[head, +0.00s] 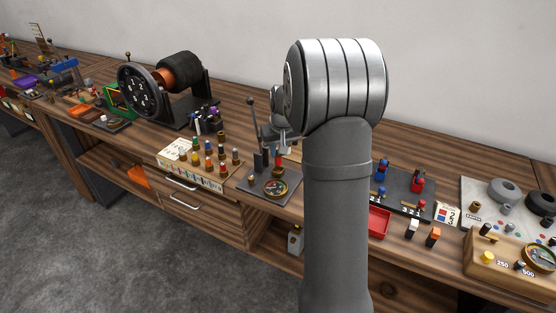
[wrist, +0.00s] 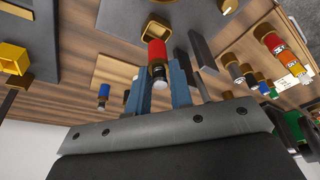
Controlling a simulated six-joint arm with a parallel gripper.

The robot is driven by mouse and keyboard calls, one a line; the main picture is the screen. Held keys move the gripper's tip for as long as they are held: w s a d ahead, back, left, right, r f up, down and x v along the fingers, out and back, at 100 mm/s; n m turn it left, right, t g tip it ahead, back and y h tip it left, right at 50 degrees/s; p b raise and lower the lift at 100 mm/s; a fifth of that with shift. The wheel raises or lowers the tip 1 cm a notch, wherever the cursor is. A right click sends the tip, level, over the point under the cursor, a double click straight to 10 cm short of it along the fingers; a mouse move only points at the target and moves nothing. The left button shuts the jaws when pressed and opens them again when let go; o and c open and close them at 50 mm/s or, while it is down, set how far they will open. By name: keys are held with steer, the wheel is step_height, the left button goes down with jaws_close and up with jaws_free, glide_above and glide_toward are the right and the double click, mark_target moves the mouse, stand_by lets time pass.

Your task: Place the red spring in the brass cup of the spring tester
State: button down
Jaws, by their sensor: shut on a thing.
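My gripper (wrist: 160,82) is shut on the red spring (wrist: 157,52), which shows a black and silver end between the blue-grey fingers in the wrist view. In the head view the red spring (head: 278,158) is a small upright red piece above the dark base of the spring tester (head: 256,188), by the lever. The brass cup (wrist: 158,24) shows just beyond the red spring's far end in the wrist view. I cannot tell whether they touch. In the head view my arm hides part of the gripper (head: 284,149).
A rack of several coloured pieces (head: 205,165) is to the left. A dark board with blue and red pieces (head: 400,190) and a red tray (head: 379,222) are to the right.

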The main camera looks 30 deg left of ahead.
mark_target(279, 155)
steer(key=shift+f, duration=2.05)
steer(key=c, duration=1.3)
jaws_free()
steer(key=shift+f, duration=0.15)
steer(key=v, duration=1.2)
